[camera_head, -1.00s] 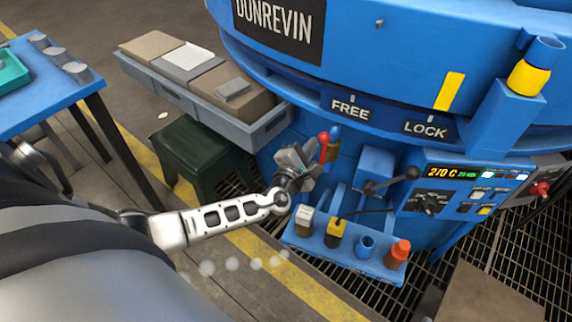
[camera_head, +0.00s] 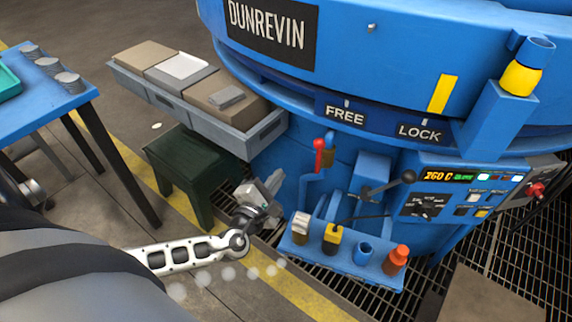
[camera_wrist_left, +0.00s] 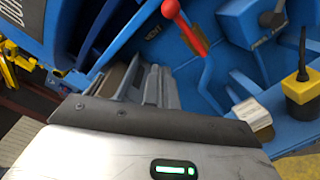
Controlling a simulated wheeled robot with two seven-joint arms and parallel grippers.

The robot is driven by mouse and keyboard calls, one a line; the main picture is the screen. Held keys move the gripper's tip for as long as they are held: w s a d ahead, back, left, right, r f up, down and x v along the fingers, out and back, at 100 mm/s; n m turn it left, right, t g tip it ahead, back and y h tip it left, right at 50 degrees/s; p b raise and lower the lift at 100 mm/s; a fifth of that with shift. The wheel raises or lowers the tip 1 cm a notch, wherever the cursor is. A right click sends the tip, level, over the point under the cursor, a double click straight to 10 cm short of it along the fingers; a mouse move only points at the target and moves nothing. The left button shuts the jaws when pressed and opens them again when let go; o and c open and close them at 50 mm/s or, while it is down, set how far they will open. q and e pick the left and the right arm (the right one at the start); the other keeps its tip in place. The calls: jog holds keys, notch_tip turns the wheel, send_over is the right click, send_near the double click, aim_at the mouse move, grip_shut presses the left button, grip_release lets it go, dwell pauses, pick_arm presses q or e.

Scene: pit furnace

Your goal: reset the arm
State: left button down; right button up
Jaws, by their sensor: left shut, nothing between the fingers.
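My left gripper (camera_head: 267,187) is in front of the blue furnace (camera_head: 320,190), to the left of the small blue shelf and just right of the dark green stool. It is shut and empty, apart from everything around it. In the left wrist view my gripper's fingers (camera_wrist_left: 150,88) point toward the furnace's lower body. A red-knobbed lever (camera_head: 319,146) stands on the furnace above and right of the gripper, and it also shows in the left wrist view (camera_wrist_left: 172,12). My right gripper does not show.
The blue shelf (camera_head: 338,266) holds several small items, including an orange-red one (camera_head: 396,259). A grey bin (camera_head: 235,140) and the green stool (camera_head: 183,165) stand left of the furnace. A blue table (camera_head: 45,105) is at far left. Open floor lies between table and stool.

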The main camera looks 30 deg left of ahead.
pick_arm(q)
jog(key=shift+s, duration=0.75)
jog(key=shift+d, duration=0.1)
